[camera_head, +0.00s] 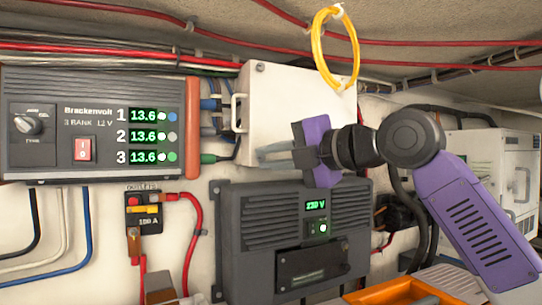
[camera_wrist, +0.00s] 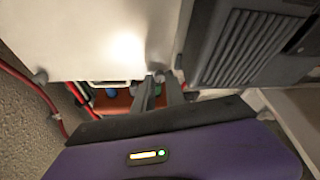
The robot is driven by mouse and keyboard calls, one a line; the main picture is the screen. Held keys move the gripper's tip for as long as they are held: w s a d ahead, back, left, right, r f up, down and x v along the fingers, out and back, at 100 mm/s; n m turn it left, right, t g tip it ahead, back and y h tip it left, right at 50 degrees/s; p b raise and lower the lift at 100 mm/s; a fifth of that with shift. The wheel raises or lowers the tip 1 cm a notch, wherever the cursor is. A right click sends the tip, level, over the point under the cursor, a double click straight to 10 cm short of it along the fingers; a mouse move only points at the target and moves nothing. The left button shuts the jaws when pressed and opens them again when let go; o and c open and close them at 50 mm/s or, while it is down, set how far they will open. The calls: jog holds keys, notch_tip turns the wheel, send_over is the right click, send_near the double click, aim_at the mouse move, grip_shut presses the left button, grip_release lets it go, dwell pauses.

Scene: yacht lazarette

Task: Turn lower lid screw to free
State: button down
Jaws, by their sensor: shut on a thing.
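The white box with its flat lid (camera_head: 300,105) hangs on the wall above the grey inverter; the lid fills the upper left of the wrist view (camera_wrist: 90,35). My gripper (camera_head: 262,156) reaches in from the right, with its fingers at the lid's lower left corner. In the wrist view the fingertips (camera_wrist: 160,78) meet at that corner. They are shut on the lower lid screw, which they almost wholly hide. The upper lid screw (camera_head: 260,67) shows as a small dark knob at the upper left corner. A white handle (camera_head: 237,113) stands on the lid's left edge.
The grey inverter (camera_head: 275,210) sits close beneath my gripper. The battery charger (camera_head: 95,125) is to the left, with cables between it and the box. A yellow ring (camera_head: 318,48) hangs before the lid's upper right. A white unit (camera_head: 495,160) stands at right.

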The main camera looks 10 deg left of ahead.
jog(key=shift+f, duration=0.1)
jog(key=c, duration=1.4)
grip_release()
jog(key=shift+o, duration=0.2)
jog(key=b+v, duration=0.2)
jog(key=v, duration=0.5)
jog(key=shift+s+d, duration=0.25)
jog(key=shift+d, duration=0.05)
